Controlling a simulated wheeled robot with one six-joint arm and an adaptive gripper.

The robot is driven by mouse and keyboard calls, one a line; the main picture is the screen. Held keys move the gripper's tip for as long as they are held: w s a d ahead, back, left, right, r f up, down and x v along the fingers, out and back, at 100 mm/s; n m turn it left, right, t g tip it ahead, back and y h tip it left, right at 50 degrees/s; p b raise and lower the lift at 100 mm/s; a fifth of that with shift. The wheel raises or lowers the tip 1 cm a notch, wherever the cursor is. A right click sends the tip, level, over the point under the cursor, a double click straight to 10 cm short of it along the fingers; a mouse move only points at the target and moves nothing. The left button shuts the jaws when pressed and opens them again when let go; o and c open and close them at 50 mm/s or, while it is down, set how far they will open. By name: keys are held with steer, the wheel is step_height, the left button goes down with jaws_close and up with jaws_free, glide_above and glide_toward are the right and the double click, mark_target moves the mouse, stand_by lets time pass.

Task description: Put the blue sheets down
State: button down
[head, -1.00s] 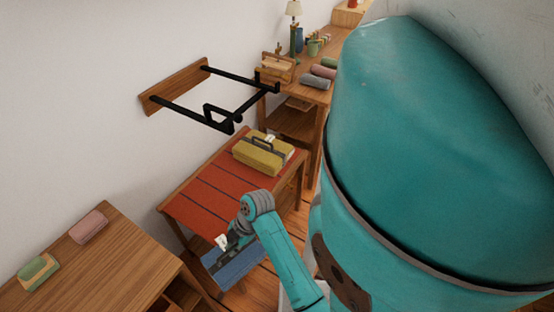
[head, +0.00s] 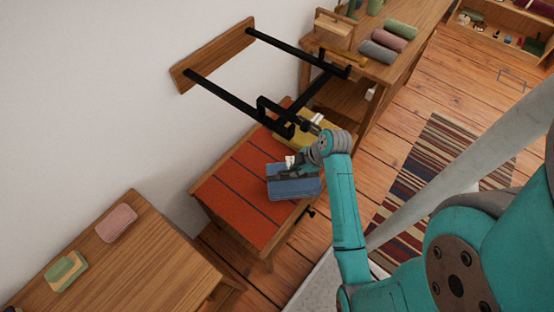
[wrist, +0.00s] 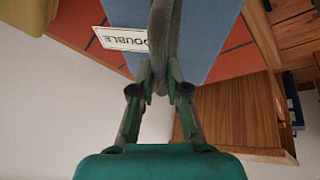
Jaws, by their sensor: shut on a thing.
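The blue sheets (head: 295,187) are a flat blue bundle with a white tag, and in the wrist view the blue sheets (wrist: 208,38) show a tag reading DOUBLE. My gripper (head: 300,168) is shut on their grey strap; in the wrist view my gripper (wrist: 160,76) has its fingertips either side of that strap. The sheets are over the right part of the low table with a red slatted top (head: 235,197). I cannot tell whether they touch it. A yellow bundle (head: 291,138) lies behind them on the same table, partly hidden by the black rack.
A black-barred wall rack (head: 230,98) juts out above the table's back. A wooden cabinet (head: 150,260) at lower left holds a pink bundle (head: 117,222) and a green-yellow one (head: 66,271). A desk (head: 425,20) with rolls stands behind. The red top's left part is clear.

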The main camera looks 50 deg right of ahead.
glide_above(273, 163)
steer(key=shift+s+d, duration=0.3)
steer(key=shift+s, duration=0.1)
steer(key=shift+w+f, duration=0.1)
steer(key=shift+f, duration=1.6)
steer(key=c, duration=1.2)
jaws_free()
steer(key=shift+a+f, duration=0.1)
steer(key=shift+f, duration=0.05)
